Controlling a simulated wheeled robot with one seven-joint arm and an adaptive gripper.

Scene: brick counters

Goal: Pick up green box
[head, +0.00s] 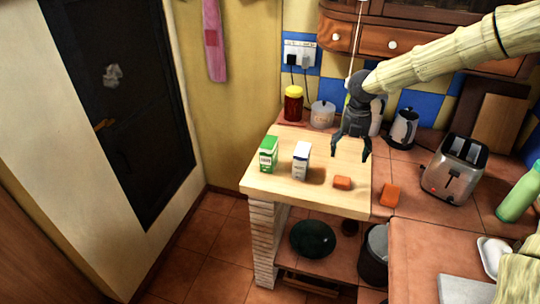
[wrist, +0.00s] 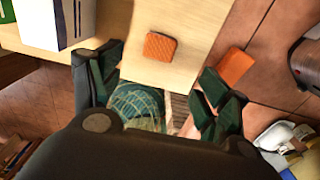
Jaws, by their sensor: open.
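The green box (head: 268,154), a green and white carton, stands upright at the left front of the wooden counter top in the head view. Part of it shows at the top left corner of the wrist view (wrist: 38,22). My gripper (head: 350,150) is open and empty above the right part of the wooden top, to the right of the green box. In the wrist view its fingers (wrist: 160,92) are spread wide with nothing between them.
A white and blue carton (head: 301,160) stands between the green box and my gripper. Orange blocks (head: 342,183) (head: 390,195) lie to the right. A red jar (head: 293,104), a canister (head: 323,114) and a toaster (head: 455,168) stand farther back and right.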

